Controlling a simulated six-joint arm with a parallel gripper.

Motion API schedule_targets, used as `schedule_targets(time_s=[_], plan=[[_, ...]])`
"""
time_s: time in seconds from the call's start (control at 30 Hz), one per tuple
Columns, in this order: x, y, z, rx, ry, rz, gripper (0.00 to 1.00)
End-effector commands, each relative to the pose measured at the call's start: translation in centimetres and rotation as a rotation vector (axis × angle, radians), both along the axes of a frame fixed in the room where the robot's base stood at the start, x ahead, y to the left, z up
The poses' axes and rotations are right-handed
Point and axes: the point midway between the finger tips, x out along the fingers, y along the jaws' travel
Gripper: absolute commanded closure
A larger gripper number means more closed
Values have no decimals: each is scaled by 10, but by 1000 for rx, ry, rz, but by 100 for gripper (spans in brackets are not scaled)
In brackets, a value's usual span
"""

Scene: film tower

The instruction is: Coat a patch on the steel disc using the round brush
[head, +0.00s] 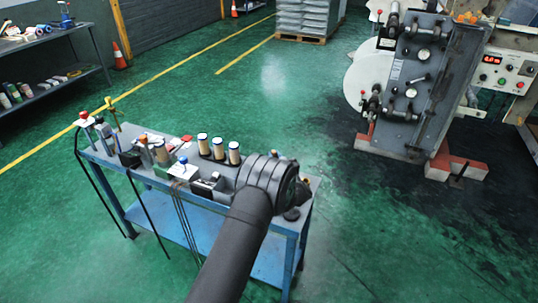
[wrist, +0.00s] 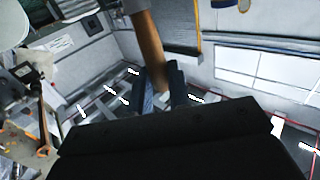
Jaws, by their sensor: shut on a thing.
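In the wrist view my gripper (wrist: 161,85) is shut on a brown wooden handle (wrist: 148,42), which I take to be the round brush. The handle runs up between the two dark fingers and leaves the top of the picture, with a paler part at its upper end. The bristles are not clearly visible. In the head view my arm reaches over the right end of the blue bench and hides my gripper and the brush. I cannot make out the steel disc in either view; part of the bench top is hidden behind my arm.
The blue bench (head: 178,221) carries several cream-coloured rolls (head: 218,148), a white box with a blue knob (head: 183,170) and small tools. A grey machine (head: 425,75) with a white round plate (head: 366,77) stands at the right. Green floor (head: 300,75) is clear between them.

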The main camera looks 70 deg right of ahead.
Motion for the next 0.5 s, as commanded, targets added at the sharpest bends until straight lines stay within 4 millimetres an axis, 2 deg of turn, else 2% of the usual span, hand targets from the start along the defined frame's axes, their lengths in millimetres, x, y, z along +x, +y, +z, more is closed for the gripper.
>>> schedule_targets(time_s=[0.27,0.33,0.43,0.5], plan=[[26,2,-2,7,1,0,100],[33,2,-9,8,0,1,100],[43,2,-4,8,1,3,100],[41,2,6,6,1,0,100]])
